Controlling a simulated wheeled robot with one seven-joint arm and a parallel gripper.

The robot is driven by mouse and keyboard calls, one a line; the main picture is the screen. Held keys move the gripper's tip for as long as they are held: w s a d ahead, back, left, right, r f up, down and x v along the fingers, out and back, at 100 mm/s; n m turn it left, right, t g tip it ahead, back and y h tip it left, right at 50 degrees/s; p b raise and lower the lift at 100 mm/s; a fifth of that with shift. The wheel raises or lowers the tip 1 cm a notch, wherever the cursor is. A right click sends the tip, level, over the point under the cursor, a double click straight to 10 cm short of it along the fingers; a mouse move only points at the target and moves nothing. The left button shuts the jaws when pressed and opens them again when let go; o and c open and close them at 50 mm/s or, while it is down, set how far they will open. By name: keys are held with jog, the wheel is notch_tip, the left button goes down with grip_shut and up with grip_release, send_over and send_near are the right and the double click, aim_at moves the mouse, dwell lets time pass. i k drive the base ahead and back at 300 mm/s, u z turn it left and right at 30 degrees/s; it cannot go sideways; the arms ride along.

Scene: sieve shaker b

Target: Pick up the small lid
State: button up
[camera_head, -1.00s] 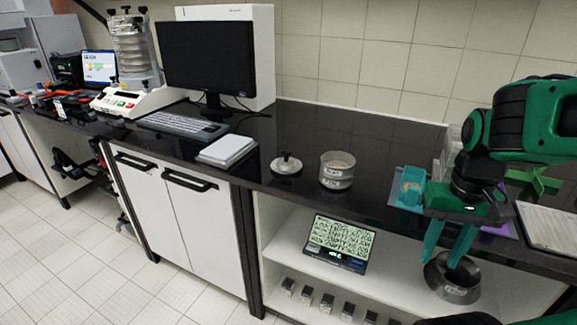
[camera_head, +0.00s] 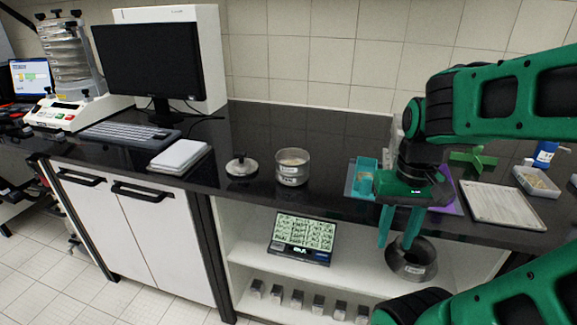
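The small lid (camera_head: 241,166) is a round silver disc with a dark knob on top. It lies on the black countertop (camera_head: 240,199), left of a metal sieve cup (camera_head: 292,167) with pale contents. My gripper (camera_head: 399,241) is at the right, in front of the counter's edge, with its two teal fingers pointing down. The fingers are apart with nothing seen between them. It is well to the right of the lid and does not touch it.
A white flat box (camera_head: 180,156), keyboard (camera_head: 129,133) and monitor (camera_head: 147,61) stand left of the lid. A teal holder (camera_head: 366,176) and a pale tray (camera_head: 502,205) are at the right. A dark funnel-like ring (camera_head: 411,262) and a display (camera_head: 303,236) are on the lower shelf.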

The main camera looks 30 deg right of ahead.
aim_at(242, 167)
jog(key=u, duration=0.35)
jog(key=k, duration=1)
jog(key=z, duration=0.25)
jog(key=i, duration=1.55)
